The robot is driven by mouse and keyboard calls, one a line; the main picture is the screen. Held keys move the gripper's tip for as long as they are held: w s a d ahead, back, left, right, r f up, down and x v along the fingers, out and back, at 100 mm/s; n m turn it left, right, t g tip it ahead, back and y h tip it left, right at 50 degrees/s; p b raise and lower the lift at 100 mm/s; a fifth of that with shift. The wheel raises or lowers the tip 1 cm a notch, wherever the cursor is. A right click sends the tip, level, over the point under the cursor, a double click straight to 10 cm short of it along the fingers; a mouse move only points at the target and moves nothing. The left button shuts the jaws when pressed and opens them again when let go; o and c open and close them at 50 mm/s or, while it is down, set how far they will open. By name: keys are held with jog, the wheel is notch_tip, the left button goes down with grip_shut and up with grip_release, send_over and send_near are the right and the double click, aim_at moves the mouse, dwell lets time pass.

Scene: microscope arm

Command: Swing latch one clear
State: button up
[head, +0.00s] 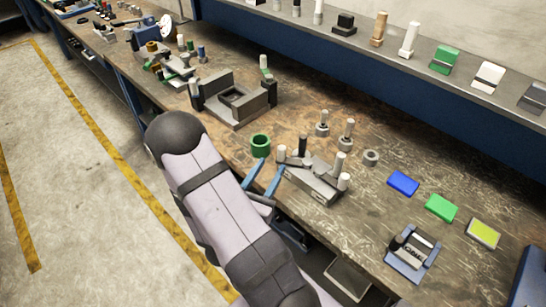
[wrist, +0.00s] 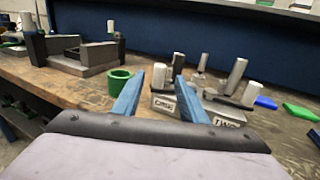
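The grey latch fixture (head: 316,185) sits near the front edge of the bench. Its left latch has a white knob (head: 282,153) and a black post (head: 303,145); its right side has a silver post (head: 339,161) and a white knob (head: 344,181). In the wrist view the left block (wrist: 165,104) has a label I cannot read clearly; the right label (wrist: 228,121) seems to read TWO. My gripper (head: 272,162) is open and empty, left of the fixture. In the wrist view its blue fingers (wrist: 168,69) frame the left white knob (wrist: 159,76), which appears beyond them; contact is not visible.
A green ring (head: 260,146) stands close to my left finger. A grey open fixture (head: 236,99) lies behind it. Silver pegs (head: 346,133) and a grey ring (head: 370,158) stand behind the latches. Blue (head: 403,183) and green (head: 441,208) pads lie right.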

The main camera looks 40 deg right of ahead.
jog(key=shift+s+a, duration=0.2)
jog(key=shift+a, duration=0.35)
